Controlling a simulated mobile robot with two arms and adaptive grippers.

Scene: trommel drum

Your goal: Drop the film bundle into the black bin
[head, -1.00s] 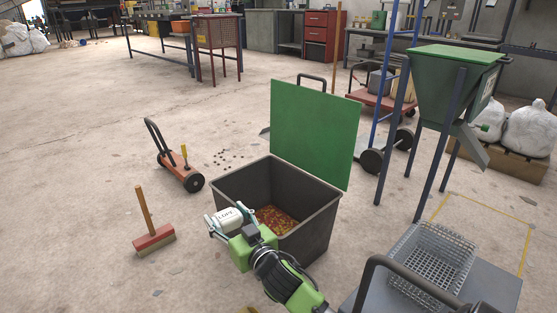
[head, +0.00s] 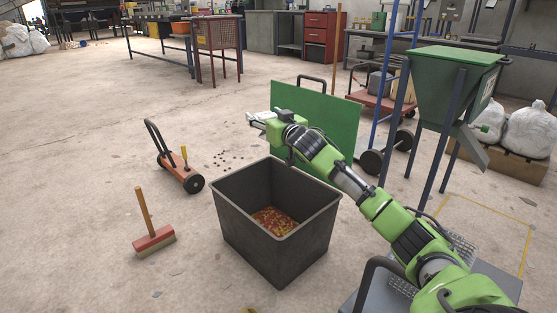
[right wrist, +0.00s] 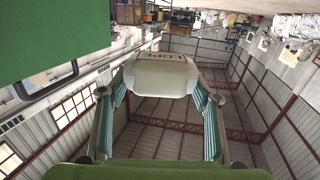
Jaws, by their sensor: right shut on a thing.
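The black bin (head: 248,240) stands open on the floor, with orange and red bits (head: 275,222) at its bottom. My right gripper (head: 256,121) is beyond the bin's back rim in the picture, by the lid's left edge. In the right wrist view it is shut on the white film bundle (right wrist: 160,76), which has dark lettering, with a finger at each side. In the head view, the bundle is mostly hidden by the gripper. My left gripper is not in view.
A red hand truck (head: 180,172) and a broom (head: 153,240) stand left of the bin. A green hopper (head: 452,85) on blue legs and a flat cart (head: 372,95) are at the right.

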